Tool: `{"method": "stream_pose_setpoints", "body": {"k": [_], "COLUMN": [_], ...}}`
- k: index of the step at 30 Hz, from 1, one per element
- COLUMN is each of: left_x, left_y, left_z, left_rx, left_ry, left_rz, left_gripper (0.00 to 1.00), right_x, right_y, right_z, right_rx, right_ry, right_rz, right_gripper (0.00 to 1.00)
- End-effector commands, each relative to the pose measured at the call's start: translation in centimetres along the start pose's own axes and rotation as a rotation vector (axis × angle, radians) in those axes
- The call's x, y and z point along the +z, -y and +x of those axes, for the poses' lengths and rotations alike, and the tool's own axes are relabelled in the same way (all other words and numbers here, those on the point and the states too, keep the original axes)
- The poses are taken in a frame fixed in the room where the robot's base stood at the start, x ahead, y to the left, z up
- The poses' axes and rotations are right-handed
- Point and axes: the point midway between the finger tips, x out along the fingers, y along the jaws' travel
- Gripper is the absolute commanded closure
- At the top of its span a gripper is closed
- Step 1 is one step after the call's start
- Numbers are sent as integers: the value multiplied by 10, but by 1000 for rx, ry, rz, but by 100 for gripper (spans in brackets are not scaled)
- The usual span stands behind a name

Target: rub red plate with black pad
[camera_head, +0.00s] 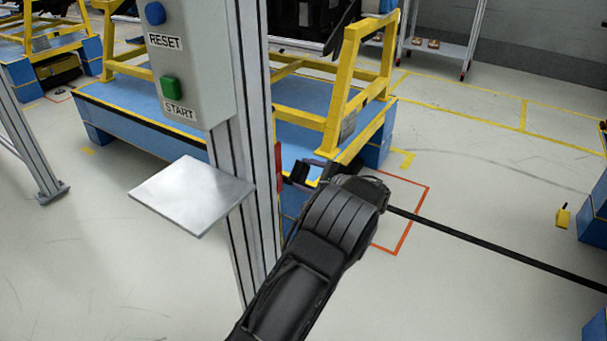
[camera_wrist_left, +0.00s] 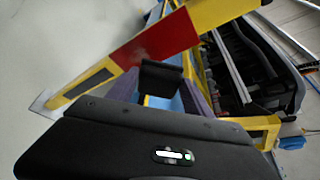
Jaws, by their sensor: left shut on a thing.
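The red plate (camera_wrist_left: 154,42) shows as a red section on a slanted yellow beam in the left wrist view. In the head view a narrow red strip of it (camera_head: 278,165) shows beside the grey post. My left gripper (camera_head: 312,170) is shut on the black pad (camera_wrist_left: 160,79), which sits between its purplish fingers (camera_wrist_left: 168,98). In the head view the pad (camera_head: 300,172) is a small dark piece just right of the red strip. Pad and plate are close together; I cannot tell whether they touch. My right gripper is not in view.
A grey post carries a control box (camera_head: 190,60) with RESET and START buttons and a metal shelf (camera_head: 190,195), left of my arm. A yellow frame (camera_head: 345,90) on a blue base stands behind. A black bar or cable (camera_head: 500,250) runs right. Floor at lower left is clear.

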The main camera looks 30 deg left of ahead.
Motion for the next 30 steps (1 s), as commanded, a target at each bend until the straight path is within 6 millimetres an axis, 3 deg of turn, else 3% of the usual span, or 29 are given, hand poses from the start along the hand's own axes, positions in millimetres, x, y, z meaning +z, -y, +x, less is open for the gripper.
{"method": "stream_pose_setpoints", "body": {"k": [15, 30], "left_x": [-11, -11], "left_y": [0, 0], "left_z": [-27, -28], "left_rx": [-1, -1], "left_ry": [-1, 0], "left_rz": [0, 0], "left_gripper": [73, 73], "right_x": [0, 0], "right_y": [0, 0], "right_z": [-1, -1], "right_rx": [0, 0], "right_ry": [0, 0], "right_rz": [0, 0], "right_gripper": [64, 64]}}
